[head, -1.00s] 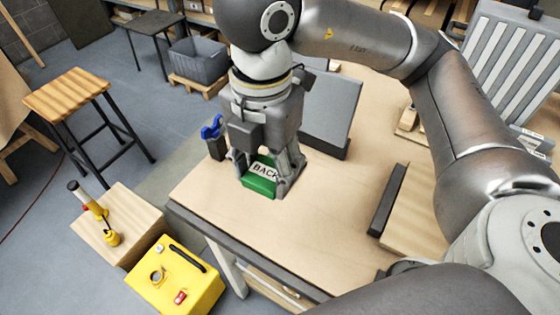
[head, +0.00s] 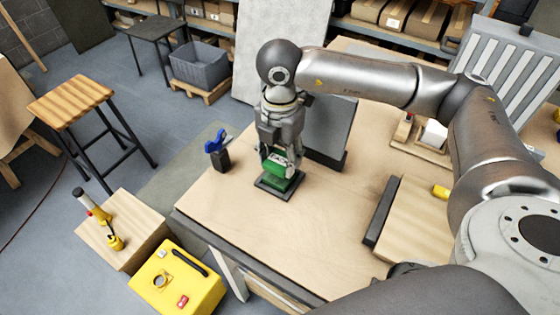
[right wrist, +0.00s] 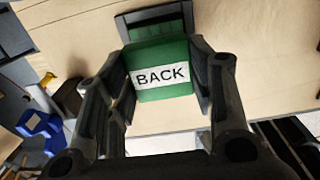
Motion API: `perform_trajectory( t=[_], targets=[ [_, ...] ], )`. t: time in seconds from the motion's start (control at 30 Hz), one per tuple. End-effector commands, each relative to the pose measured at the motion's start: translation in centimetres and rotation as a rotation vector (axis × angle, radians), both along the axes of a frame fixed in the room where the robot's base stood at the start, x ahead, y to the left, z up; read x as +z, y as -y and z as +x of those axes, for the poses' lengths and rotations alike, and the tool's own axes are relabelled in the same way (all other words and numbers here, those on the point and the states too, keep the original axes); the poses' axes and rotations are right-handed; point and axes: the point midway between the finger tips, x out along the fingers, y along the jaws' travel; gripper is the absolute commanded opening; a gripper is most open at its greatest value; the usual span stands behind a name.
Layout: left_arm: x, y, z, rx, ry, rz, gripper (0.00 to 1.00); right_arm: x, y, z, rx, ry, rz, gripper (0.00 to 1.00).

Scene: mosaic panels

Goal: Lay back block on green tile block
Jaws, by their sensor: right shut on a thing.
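The back block (right wrist: 162,72) is green with a white label reading BACK. My right gripper (right wrist: 160,85) is shut on it, with a finger on either side in the right wrist view. In the head view my right gripper (head: 278,163) holds the back block (head: 277,175) over a dark square tray (head: 273,194) on the table. In the right wrist view a dark-framed green tile block (right wrist: 163,32) shows just beyond the held block, partly hidden by it. I cannot tell whether the two touch. My left gripper is not in view.
A blue clamp-like thing on a dark block (head: 218,150) stands left of the gripper. A dark upright panel (head: 330,128) stands behind right. A wooden board with a dark edge (head: 415,220) lies at the right. The table's front middle (head: 315,235) is clear.

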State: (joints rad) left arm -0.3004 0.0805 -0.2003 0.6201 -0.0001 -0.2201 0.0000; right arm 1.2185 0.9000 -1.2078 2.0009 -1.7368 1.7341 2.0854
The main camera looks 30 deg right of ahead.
Motion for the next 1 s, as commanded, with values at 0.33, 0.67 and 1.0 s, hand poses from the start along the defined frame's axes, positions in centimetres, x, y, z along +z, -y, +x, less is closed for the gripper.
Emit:
perform_trajectory(
  t=[0.33,0.67,1.0],
  targets=[
    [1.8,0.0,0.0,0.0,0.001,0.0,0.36,-3.3,0.1,0.1,-0.001,-0.001,-0.001,0.29],
    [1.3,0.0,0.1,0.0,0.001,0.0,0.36,-3.6,0.1,0.1,-0.001,-0.001,0.0,0.52],
    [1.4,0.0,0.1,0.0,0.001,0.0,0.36,-3.5,0.1,0.1,-0.002,-0.001,0.0,0.71]
  ],
)
